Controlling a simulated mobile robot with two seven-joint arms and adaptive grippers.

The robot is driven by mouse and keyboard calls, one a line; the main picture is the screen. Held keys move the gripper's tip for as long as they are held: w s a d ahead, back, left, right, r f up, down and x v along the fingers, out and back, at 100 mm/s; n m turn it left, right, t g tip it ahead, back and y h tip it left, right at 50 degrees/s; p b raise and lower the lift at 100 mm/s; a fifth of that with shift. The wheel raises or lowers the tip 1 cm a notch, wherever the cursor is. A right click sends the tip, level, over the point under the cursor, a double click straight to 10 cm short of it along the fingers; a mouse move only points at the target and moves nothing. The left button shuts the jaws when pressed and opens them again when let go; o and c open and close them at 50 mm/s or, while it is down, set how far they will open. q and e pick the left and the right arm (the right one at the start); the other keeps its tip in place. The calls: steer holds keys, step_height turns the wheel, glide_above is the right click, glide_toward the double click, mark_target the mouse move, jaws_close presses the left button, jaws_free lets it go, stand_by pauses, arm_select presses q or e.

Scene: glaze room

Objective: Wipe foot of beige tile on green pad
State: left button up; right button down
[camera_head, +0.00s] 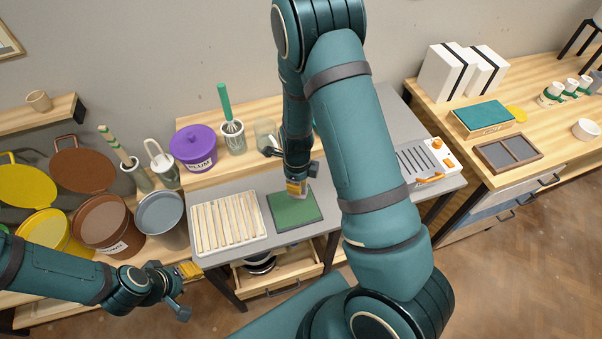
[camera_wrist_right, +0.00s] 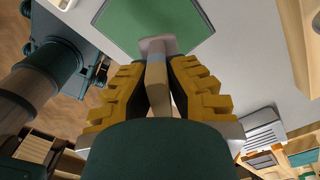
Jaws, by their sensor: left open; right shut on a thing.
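The green pad (camera_head: 292,212) lies on the grey worktop, right of a slatted rack; it also fills the top of the right wrist view (camera_wrist_right: 140,22). My right gripper (camera_head: 298,187) points down over the pad's far part. In the right wrist view its yellow fingers (camera_wrist_right: 157,78) are shut on the beige tile (camera_wrist_right: 157,72), which has a bluish band and a pinkish-grey end towards the pad. Only a small part of the tile shows in the head view (camera_head: 301,196). I cannot tell whether it touches the pad. My left gripper (camera_head: 187,288) is open and empty, low at the left.
The slatted rack (camera_head: 228,222) stands just left of the pad. Buckets, including a grey one (camera_head: 162,217), and a purple lidded tub (camera_head: 194,147) crowd the left. A white device with an orange knob (camera_head: 428,158) sits on the right. A drawer (camera_head: 278,277) stands open below.

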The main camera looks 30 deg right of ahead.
steer(key=shift+s+d+m, duration=0.1)
steer(key=shift+d+m, duration=0.35)
steer(key=shift+m, duration=0.15)
steer(key=shift+d, duration=0.15)
steer(key=shift+f+b, duration=2.5)
steer(key=shift+f, duration=0.5)
steer(key=shift+f+b, duration=0.4)
steer(key=shift+f, duration=0.1)
steer(key=shift+w+a+r+p, duration=0.1)
steer(key=shift+w+a+p, duration=0.05)
steer(key=shift+a, duration=0.45)
steer(key=shift+w+a+p, duration=0.1)
steer(key=shift+a+p, duration=0.05)
steer(key=shift+a, duration=0.55)
steer(key=shift+w+a, duration=0.1)
steer(key=shift+a, duration=0.05)
steer(key=shift+w+a, duration=0.25)
steer(key=shift+a, duration=0.8)
